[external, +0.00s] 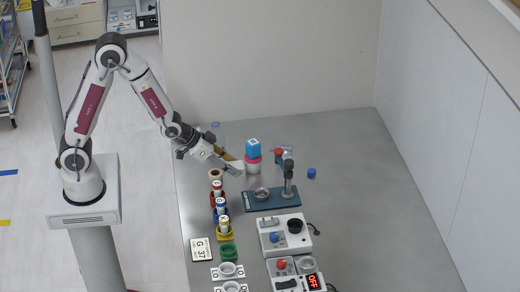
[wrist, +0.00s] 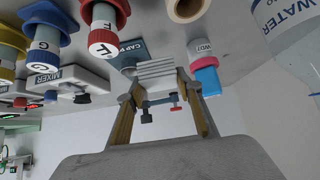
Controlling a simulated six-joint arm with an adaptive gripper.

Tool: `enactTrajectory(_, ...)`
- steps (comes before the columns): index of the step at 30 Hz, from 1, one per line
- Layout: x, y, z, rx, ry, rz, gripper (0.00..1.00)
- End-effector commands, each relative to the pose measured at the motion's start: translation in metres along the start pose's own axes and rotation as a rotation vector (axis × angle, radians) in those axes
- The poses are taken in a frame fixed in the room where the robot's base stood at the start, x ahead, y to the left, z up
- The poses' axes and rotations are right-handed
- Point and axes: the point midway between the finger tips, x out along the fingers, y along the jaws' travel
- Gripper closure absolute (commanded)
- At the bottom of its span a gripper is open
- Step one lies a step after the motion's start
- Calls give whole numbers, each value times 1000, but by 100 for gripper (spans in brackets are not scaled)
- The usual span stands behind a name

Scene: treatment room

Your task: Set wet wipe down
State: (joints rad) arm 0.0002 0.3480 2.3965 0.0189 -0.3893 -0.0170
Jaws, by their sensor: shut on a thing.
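The wet wipe appears as a white, ridged, folded piece (wrist: 155,72) in the wrist view. My gripper (wrist: 157,95) is shut on it, with one finger at each side. In the external view my gripper (external: 228,165) is low over the left part of the grey table, and the pale wipe (external: 237,168) shows at its tip. I cannot tell whether the wipe touches the table.
A tape roll (external: 214,175) and several coloured holders with labelled vials (external: 220,208) line the left side. A teal-based capper (external: 262,206) and the mixer (external: 285,235) stand nearer the camera. A water bottle (wrist: 292,35) is close by.

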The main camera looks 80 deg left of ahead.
Motion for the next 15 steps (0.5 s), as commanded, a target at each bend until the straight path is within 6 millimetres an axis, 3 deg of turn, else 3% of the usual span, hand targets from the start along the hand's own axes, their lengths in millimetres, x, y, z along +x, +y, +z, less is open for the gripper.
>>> enactTrajectory(4, -1, -2, 14, 1, -3, -8, 75)
enactTrajectory(15, 3, -4, -8, 27, 1, 18, 75)
